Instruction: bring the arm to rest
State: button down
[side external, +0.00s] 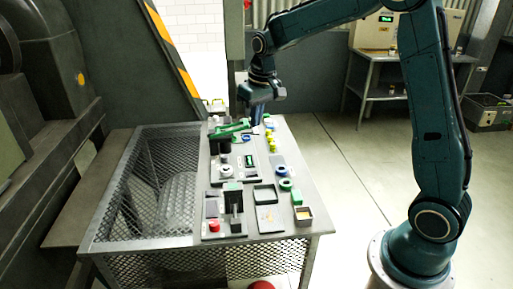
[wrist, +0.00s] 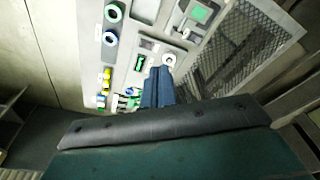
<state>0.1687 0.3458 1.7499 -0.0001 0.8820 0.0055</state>
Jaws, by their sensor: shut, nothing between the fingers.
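My gripper (side external: 257,116) hangs from the teal arm above the far end of the grey work table (side external: 180,240), with its fingers pointing down. In the wrist view the blue-grey fingers (wrist: 158,84) are side by side and shut, with nothing held. In the side view the fingertips are small, and whether they touch anything on the table top cannot be told.
A large dark machine (side external: 45,80) stands left. The floor (side external: 350,200) right of the table is clear.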

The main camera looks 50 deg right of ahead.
jog(key=s+a+r+t, duration=0.1)
jog(key=s+a+r, duration=0.15)
jog(key=s, duration=0.45)
jog(key=s+a+r+n+t, duration=0.1)
jog(key=s+a+r, duration=0.1)
jog(key=s+r, duration=0.35)
jog(key=s+a+r+t, duration=0.1)
jog(key=s+a+r, duration=0.1)
jog(key=s, duration=0.6)
jog(key=s+a+f+n, duration=0.1)
jog(key=s+f, duration=0.1)
jog(key=s, duration=0.6)
jog(key=shift+a+t, duration=0.2)
jog(key=shift+t, duration=0.2)
